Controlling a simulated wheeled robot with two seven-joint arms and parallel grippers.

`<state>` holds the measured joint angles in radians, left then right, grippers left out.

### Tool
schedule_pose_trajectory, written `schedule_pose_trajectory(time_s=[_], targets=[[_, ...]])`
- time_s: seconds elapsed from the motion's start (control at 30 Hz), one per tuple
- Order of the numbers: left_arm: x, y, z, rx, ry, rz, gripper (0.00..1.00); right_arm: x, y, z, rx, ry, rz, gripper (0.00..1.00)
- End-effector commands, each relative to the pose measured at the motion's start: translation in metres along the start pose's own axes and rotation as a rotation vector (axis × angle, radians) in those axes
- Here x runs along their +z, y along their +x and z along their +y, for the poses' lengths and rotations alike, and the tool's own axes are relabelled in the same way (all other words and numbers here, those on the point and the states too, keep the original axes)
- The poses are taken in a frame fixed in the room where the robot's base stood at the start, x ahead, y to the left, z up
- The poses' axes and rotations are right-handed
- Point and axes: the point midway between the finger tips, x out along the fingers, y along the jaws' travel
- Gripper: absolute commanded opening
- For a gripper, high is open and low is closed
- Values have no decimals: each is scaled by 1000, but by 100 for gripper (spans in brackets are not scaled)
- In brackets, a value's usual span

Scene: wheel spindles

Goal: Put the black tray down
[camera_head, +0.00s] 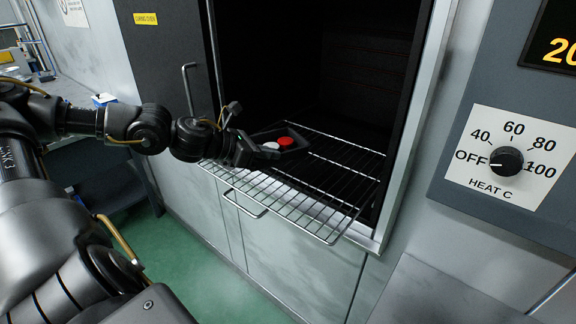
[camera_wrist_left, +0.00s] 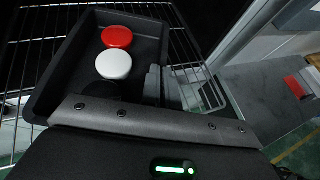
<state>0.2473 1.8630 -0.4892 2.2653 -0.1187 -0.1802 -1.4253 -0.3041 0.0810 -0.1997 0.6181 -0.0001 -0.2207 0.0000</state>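The black tray (camera_wrist_left: 50,75) is a shallow open box holding a red round piece (camera_wrist_left: 117,37), a white round piece (camera_wrist_left: 113,65) and a dark round shape (camera_wrist_left: 100,88). In the head view the tray (camera_head: 301,157) is at the oven mouth, over the wire rack (camera_head: 345,185). I cannot tell whether it touches the rack. My left gripper (camera_head: 268,152) is at the tray's near left side. In the left wrist view its fingers (camera_wrist_left: 161,85) are closed about the tray's side wall. My right gripper is not in view.
The rack sticks out of the dark oven (camera_head: 320,70), with bare wires right of and in front of the tray. The metal door frame (camera_head: 410,110) stands at the right. A heat dial (camera_head: 506,160) reads near OFF. A handle (camera_head: 188,88) is at the left.

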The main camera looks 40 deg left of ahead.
Motion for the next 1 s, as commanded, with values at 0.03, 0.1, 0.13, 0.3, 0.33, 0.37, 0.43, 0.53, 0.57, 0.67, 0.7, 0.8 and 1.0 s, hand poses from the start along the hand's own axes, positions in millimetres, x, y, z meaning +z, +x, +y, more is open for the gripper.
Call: schedule_pose_trajectory(time_s=[0.03,0.1,0.13,0.3,0.33,0.37,0.43,0.53,0.57,0.67,0.7,0.8,1.0], targets=[[3,8,4,-2,-9,-2,0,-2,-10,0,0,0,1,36],[4,16,9,0,-8,-8,0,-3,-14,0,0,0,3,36],[5,19,10,0,-6,-9,0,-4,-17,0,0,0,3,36],[2,38,19,-1,-9,-8,0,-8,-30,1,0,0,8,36],[-1,43,20,-1,-10,-8,0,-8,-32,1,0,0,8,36],[-4,48,22,0,-10,-8,0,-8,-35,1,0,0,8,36],[-9,58,24,-3,-8,-6,0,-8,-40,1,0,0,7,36],[-18,74,31,0,-8,-6,0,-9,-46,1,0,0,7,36],[-21,78,31,-1,-6,-5,0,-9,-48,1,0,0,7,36],[-27,88,36,1,-4,-4,0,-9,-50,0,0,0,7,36],[-29,90,37,1,-3,-4,0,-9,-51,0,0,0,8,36],[-31,93,37,1,0,-3,0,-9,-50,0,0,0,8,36],[-41,103,39,-1,-4,0,0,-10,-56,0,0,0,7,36]])
